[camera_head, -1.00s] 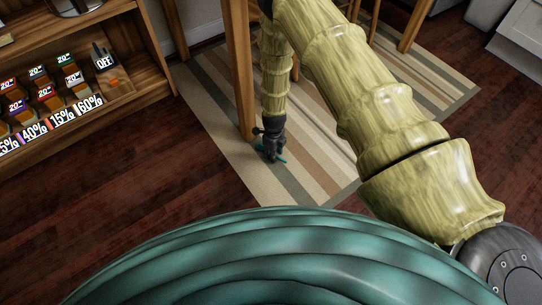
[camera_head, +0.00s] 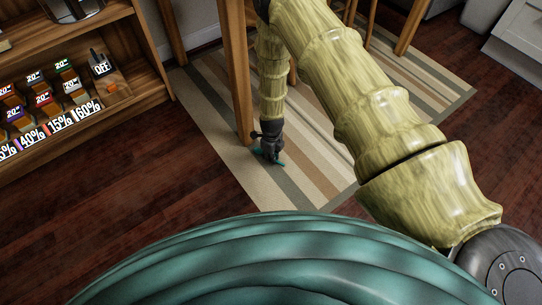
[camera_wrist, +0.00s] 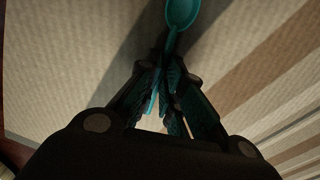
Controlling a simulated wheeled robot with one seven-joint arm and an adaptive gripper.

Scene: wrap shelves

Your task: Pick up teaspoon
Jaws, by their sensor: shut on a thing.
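The teaspoon (camera_wrist: 181,14) is teal, and its bowl shows at the top of the wrist view, beyond my fingertips. Its handle runs down between the fingers of my gripper (camera_wrist: 168,75), which are shut on it. In the head view my gripper (camera_head: 270,152) is small and points down over the striped rug, beside a wooden table leg. A bit of teal shows at its tip there. I cannot tell how far the spoon is above the rug.
The striped rug (camera_head: 225,145) lies on a dark wood floor. A wooden table leg (camera_head: 237,75) stands close to my gripper on its left. A wooden shelf (camera_head: 150,90) with small price-marked items is at the left. Open floor (camera_head: 120,185) lies between the shelf and rug.

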